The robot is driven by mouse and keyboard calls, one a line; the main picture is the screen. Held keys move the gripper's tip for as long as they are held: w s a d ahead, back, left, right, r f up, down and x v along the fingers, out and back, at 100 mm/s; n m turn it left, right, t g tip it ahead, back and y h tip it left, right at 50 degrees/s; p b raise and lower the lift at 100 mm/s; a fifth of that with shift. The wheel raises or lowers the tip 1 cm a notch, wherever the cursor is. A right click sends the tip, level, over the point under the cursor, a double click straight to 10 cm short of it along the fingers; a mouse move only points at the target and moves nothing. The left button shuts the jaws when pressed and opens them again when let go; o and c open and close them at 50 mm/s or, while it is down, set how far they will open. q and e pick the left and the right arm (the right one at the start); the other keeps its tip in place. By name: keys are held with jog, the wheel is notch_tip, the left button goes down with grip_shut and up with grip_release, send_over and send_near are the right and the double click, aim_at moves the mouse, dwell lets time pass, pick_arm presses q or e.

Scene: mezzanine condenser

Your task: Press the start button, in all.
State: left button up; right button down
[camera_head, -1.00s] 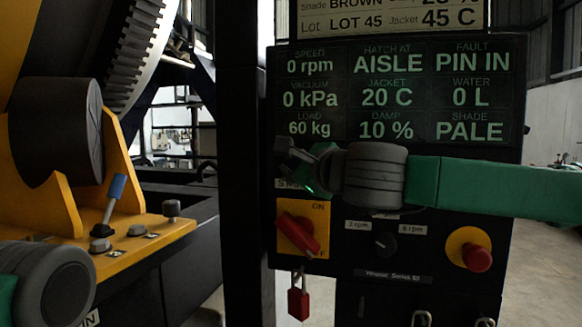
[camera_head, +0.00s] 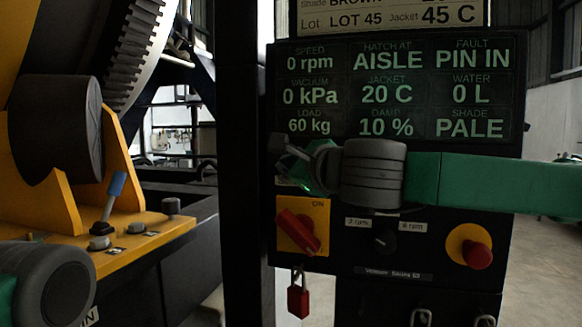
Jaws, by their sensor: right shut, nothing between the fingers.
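The black control panel (camera_head: 345,262) stands in front of me, its lit display (camera_head: 399,88) reading 0 rpm and fault PIN IN. My right arm crosses the panel from the right, just below the display. My right gripper (camera_head: 279,146) is shut and empty in front of the panel's upper left, by the display's lower left corner. No start button is clearly seen; the wrist and gripper cover the strip above the switches. I cannot tell whether the gripper touches the panel. My left arm shows only a grey joint at the lower left; its gripper is out of view.
Below my right arm are a red rotary switch (camera_head: 299,231) on a yellow plate, a black speed knob (camera_head: 384,240) and a red button (camera_head: 477,255). A red padlock (camera_head: 298,300) hangs below. A blue-handled lever (camera_head: 110,203) stands on a yellow frame at left.

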jog(key=shift+s+a+b, duration=0.25)
jog(key=shift+s, duration=0.55)
jog(key=shift+s+a+b, duration=0.25)
jog(key=shift+s+a, duration=0.05)
jog(key=shift+s, duration=0.55)
jog(key=shift+s+a+b, duration=0.25)
jog(key=shift+s, duration=0.55)
